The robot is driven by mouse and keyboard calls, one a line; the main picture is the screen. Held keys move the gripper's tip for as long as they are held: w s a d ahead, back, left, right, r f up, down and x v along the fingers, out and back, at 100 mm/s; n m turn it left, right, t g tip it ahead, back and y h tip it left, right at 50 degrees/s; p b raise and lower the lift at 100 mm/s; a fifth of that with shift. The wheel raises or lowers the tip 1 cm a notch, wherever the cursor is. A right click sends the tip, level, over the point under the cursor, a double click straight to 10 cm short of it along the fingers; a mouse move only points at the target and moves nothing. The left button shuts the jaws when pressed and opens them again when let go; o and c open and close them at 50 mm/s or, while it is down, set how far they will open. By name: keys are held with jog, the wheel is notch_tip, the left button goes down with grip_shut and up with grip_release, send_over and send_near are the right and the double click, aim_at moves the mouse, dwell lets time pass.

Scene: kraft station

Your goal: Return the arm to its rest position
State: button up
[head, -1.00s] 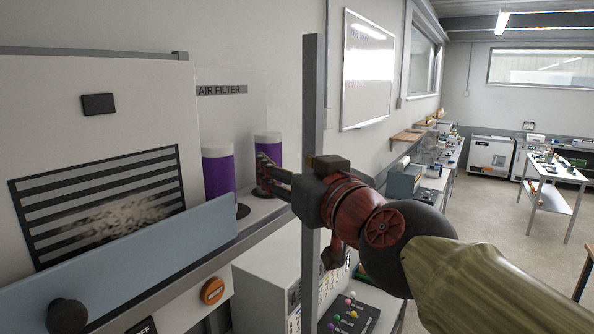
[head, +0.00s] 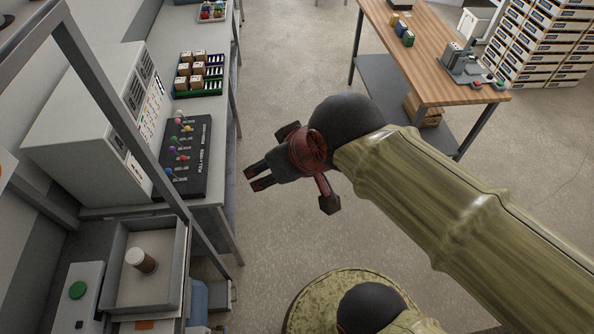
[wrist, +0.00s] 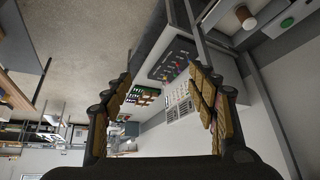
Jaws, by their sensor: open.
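My gripper (head: 257,178) is in the middle of the head view, over the open floor just right of the left-hand bench. Its two dark fingers point left and stand apart, with nothing between them. In the wrist view the fingers of my gripper (wrist: 168,105) frame the picture left and right, wide apart and empty. My arm reaches in from the lower right of the head view.
A black panel with coloured knobs (head: 187,155) lies on the left bench beside a grey cabinet (head: 95,125). A tray (head: 118,290) holds a brown-and-white cylinder (head: 141,260). A wooden-topped table (head: 440,60) stands at upper right. The floor between is clear.

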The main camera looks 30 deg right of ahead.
jog(key=s+d+f+m+g+h, duration=0.1)
jog(key=s+d+f, duration=0.2)
jog(key=shift+s+f, duration=0.25)
jog(key=shift+s, duration=0.15)
jog(key=shift+d, duration=0.1)
notch_tip(320, 180, down, 21)
jog(key=b, duration=2)
jog(key=shift+r+b, duration=0.2)
jog(key=shift+b, duration=0.1)
jog(key=shift+r, duration=0.15)
jog(key=shift+c, duration=0.3)
jog(key=shift+c, duration=0.6)
